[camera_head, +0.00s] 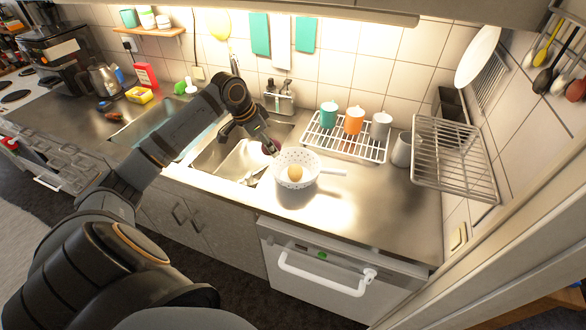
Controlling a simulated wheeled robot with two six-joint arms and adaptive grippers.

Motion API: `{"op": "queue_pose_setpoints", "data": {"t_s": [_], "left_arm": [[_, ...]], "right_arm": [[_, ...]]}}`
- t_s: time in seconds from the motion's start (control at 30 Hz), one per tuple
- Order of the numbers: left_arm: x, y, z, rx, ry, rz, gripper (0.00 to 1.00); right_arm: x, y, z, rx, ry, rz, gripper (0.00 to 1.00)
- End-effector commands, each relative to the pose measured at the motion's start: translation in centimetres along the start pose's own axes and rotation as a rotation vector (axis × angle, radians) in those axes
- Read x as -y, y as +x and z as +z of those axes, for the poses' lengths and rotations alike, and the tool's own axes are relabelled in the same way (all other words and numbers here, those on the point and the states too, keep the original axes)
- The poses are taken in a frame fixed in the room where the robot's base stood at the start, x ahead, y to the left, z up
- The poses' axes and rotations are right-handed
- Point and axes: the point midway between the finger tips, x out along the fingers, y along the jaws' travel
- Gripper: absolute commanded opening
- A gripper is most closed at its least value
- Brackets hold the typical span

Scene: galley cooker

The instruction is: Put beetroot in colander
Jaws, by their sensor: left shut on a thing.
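The white colander (283,179) stands on the steel counter at the right edge of the sink, its handle pointing right. A round tan thing (295,173) lies inside it. My left gripper (270,146) is shut on the dark purple beetroot (271,149). It holds the beetroot at the back left of the colander, close to its rim. I cannot tell whether the beetroot touches the rim. The gripper fingers partly hide the beetroot. My right gripper is not in view.
A wire rack (345,148) with several cups stands behind the colander. A second wire rack (452,150) is at the right. The sink (228,160) lies left of the colander. The counter in front and right of the colander is clear.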

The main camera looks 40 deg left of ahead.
Motion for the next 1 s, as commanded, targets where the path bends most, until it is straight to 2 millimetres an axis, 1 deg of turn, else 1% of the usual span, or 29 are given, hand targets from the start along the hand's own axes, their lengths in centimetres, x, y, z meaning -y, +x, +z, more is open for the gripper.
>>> {"op": "queue_pose_setpoints", "data": {"t_s": [0.03, 0.17, 0.3, 0.4, 0.5, 0.63, 0.7, 0.77, 0.83, 0.9, 1.0], "left_arm": [[-0.4, -0.1, -1.1, -0.01, -0.002, 0.01, 0.15], [-0.7, 1.7, -2.9, -0.006, -0.002, 0.012, 0.15], [-1.0, 5.5, -4.0, -0.001, -0.002, 0.011, 0.15], [-1.0, 7.5, -4.5, 0.001, 0.0, 0.007, 0.15], [-0.9, 8.5, -4.6, 0.001, 0.0, 0.004, 0.15], [-0.9, 8.9, -4.7, 0.0, 0.001, 0.002, 0.15], [-1.1, 9.6, -5.0, 0.0, 0.0, 0.005, 0.15], [-1.1, 10.3, -4.6, 0.005, -0.001, 0.006, 0.15], [-1.1, 11.3, -4.1, 0.005, 0.0, 0.005, 0.15], [-1.1, 12.0, -3.8, 0.002, 0.001, 0.003, 0.15], [-1.1, 12.4, -3.7, 0.001, 0.002, 0.002, 0.15]], "right_arm": [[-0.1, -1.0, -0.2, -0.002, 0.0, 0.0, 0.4], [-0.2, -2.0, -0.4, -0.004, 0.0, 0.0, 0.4], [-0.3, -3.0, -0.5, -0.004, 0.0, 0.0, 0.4], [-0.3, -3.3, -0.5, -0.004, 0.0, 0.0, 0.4], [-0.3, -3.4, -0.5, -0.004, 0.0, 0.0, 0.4], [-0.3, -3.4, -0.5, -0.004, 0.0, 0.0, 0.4], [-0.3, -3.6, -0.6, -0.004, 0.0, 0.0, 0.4], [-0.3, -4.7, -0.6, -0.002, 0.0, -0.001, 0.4], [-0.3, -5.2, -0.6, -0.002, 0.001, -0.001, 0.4], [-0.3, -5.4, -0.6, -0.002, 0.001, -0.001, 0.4], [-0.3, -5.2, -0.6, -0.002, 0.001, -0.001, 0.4]]}}
